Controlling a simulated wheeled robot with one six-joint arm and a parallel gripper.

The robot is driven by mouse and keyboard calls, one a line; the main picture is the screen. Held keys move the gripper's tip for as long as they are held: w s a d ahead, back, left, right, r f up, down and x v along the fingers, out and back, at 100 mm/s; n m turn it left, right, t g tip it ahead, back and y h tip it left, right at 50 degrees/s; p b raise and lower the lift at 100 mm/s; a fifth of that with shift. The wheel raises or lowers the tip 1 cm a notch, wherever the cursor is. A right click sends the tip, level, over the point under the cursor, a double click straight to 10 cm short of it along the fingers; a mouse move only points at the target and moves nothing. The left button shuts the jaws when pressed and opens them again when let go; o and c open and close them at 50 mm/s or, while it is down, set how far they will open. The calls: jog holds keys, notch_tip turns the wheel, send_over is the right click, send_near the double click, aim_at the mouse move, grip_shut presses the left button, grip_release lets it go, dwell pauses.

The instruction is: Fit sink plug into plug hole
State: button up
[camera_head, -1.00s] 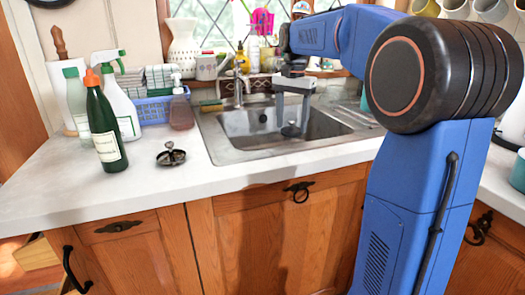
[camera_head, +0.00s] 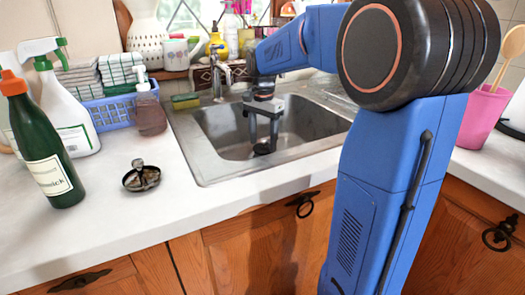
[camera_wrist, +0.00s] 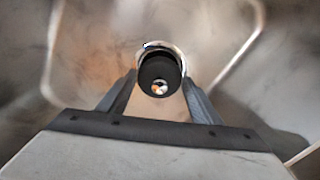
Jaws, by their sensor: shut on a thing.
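My gripper (camera_head: 263,138) reaches down into the steel sink, its two grey fingers pointing at the bottom. It is shut on the sink plug (camera_head: 263,148), a small dark round piece at the fingertips. In the wrist view the plug (camera_wrist: 160,72) is a black round piece with a shiny middle, between the fingertips of my gripper (camera_wrist: 161,84). A bright metal rim shows just beyond the plug's upper edge; I cannot tell whether it is the plug hole. The plug hole is otherwise hidden, and I cannot tell whether the plug touches the bottom.
The sink (camera_head: 210,165) has raised walls around my gripper. The tap (camera_head: 217,85) stands behind it. On the counter at left are a small metal dish-like piece (camera_head: 141,177), a green bottle (camera_head: 45,150), a spray bottle (camera_head: 75,125) and a blue basket (camera_head: 112,110).

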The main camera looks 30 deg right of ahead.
aim_at(263, 143)
jog(key=shift+f, duration=2)
jog(key=shift+f, duration=0.1)
jog(key=o, duration=1.1)
jog(key=shift+c, duration=0.2)
notch_tip(263, 143, up, 12)
jog(key=shift+r, duration=0.1)
